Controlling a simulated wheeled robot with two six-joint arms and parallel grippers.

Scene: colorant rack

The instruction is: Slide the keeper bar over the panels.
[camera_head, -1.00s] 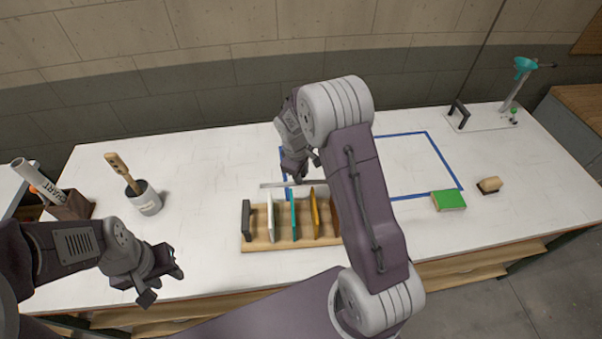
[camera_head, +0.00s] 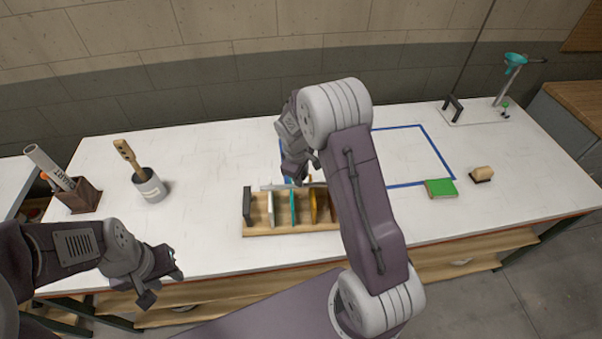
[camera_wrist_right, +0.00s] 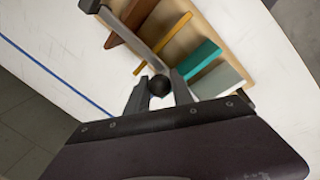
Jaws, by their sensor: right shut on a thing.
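The keeper bar (camera_head: 270,187) is a thin grey metal strip with a dark round knob (camera_wrist_right: 160,85). My right gripper (camera_head: 298,180) is shut on the knob, and the fingers also show in the right wrist view (camera_wrist_right: 160,92). The bar lies across the back part of the wooden rack (camera_head: 262,229); I cannot tell if it touches the panels. A white panel (camera_head: 270,210), a teal panel (camera_head: 293,207), a yellow panel (camera_head: 313,206) and a brown panel (camera_wrist_right: 128,22) stand upright. My arm hides the rack's right end. My left gripper (camera_head: 163,285) is open and empty.
A dark block (camera_head: 247,206) stands at the rack's left end. A brush cup (camera_head: 150,187) and a chart holder (camera_head: 82,197) stand at left. A green block (camera_head: 440,188) and a brush (camera_head: 482,174) lie at right near a blue taped outline (camera_head: 425,150).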

